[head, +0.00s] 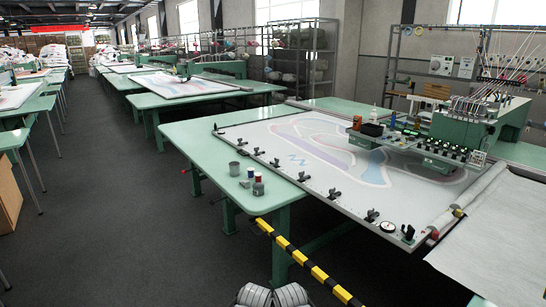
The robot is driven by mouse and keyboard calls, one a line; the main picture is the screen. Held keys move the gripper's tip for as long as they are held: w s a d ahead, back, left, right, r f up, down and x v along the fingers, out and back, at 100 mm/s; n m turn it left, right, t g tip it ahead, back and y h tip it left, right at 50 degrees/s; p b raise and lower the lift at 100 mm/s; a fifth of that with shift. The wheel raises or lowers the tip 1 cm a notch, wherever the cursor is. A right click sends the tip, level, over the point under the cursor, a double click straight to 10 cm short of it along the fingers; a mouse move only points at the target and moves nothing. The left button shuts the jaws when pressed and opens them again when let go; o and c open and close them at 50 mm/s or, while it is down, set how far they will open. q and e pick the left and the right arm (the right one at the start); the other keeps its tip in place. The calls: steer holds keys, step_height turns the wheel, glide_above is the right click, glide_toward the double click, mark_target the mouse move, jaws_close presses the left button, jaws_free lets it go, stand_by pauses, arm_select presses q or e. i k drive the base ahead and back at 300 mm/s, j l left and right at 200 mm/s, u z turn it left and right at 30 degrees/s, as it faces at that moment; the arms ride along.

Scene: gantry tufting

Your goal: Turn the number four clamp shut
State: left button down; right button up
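A row of several small black clamps runs along the near edge of the white cloth on the green table, from the far left corner (218,128) to the near right corner (408,232). One clamp (303,176) stands near the middle, with others (334,193) closer on the right. No numbers are legible on them, so I cannot tell which is number four or which are turned shut. The white cloth (262,136) carries a coloured curving pattern. Neither gripper is in view; only grey ribbed parts, apparently mine, show at the bottom edge.
A yellow-and-black striped bar (300,258) crosses in front of the table. A green tufting machine (470,127) stands at the right. Dark floor (130,210) is open on the left.

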mark_target(278, 160)
steer(key=i+j, duration=0.3)
steer(key=i, duration=0.25)
steer(key=i+j, duration=0.3)
steer(key=i, duration=0.3)
steer(key=i+j+z, duration=0.1)
steer(key=i+j, duration=0.2)
steer(key=i, duration=0.25)
steer(key=i+j, duration=0.35)
steer(key=i, duration=0.25)
steer(key=i+j, duration=0.35)
steer(key=i, duration=0.2)
steer(key=i+j+z, duration=0.1)
steer(key=i+j, duration=0.25)
steer(key=i, duration=0.2)
